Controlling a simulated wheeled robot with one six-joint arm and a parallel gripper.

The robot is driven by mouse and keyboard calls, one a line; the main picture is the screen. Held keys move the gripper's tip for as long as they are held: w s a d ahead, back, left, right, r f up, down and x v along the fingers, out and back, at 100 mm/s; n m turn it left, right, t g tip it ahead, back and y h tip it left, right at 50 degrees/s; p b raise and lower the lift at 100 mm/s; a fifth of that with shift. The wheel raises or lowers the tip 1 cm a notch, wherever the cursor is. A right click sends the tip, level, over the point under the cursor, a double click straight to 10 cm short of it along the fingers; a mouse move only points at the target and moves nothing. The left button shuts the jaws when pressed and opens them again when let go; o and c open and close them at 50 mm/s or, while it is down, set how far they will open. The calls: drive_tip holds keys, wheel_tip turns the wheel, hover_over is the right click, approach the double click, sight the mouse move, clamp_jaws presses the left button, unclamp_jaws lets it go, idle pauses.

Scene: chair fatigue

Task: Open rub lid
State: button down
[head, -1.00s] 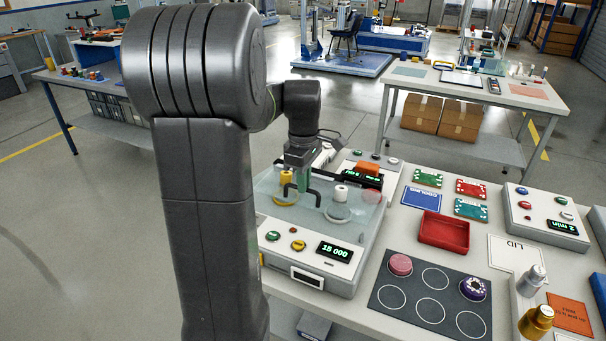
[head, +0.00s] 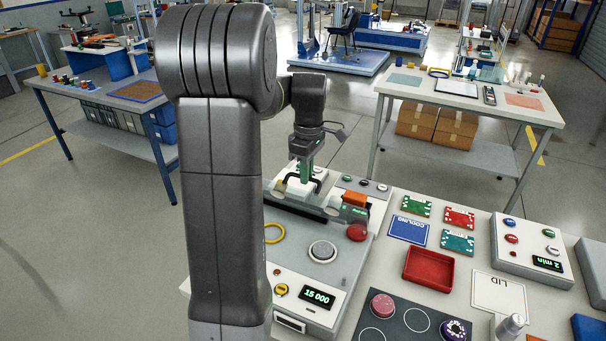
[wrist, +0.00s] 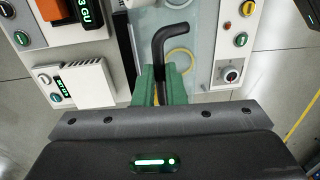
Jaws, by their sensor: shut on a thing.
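The rub machine (head: 345,275) stands on the bench in the head view, with a 15 000 display on its front. Its bed is uncovered: a yellow ring (head: 274,232), a round grey pad (head: 322,251) and a red dome (head: 357,232) show clearly. The clear lid (wrist: 203,35) shows as a pale pane in the wrist view; its exact tilt is hard to tell. My gripper (head: 305,173) is at the machine's rear, its green fingers shut on the black bent lid handle (wrist: 166,42). The gripper also shows in the wrist view (wrist: 163,88). My arm hides the machine's left side.
Right of the machine lie a red tray (head: 435,267), a blue cooling card (head: 408,229), several circuit-like plates and a dark mat (head: 405,322) with pucks. A control box (head: 530,248) stands farther right. Another table (head: 465,100) stands behind, with open floor between.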

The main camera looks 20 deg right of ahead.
drive_tip(key=w+d+f+g+y+p, duration=0.1)
drive_tip(key=w+d+g+y+p, duration=0.1)
drive_tip(key=w+d, duration=0.4)
drive_tip(key=shift+w+d+f+g+y, duration=0.2)
drive_tip(key=shift+d+g+y, duration=0.4)
drive_tip(key=shift+d+y, duration=0.25)
drive_tip(key=shift+a, duration=0.1)
drive_tip(key=c, duration=1.5)
unclamp_jaws()
drive_tip(key=shift+w, duration=0.1)
drive_tip(key=shift+r, duration=0.1)
drive_tip(key=shift+r, duration=0.15)
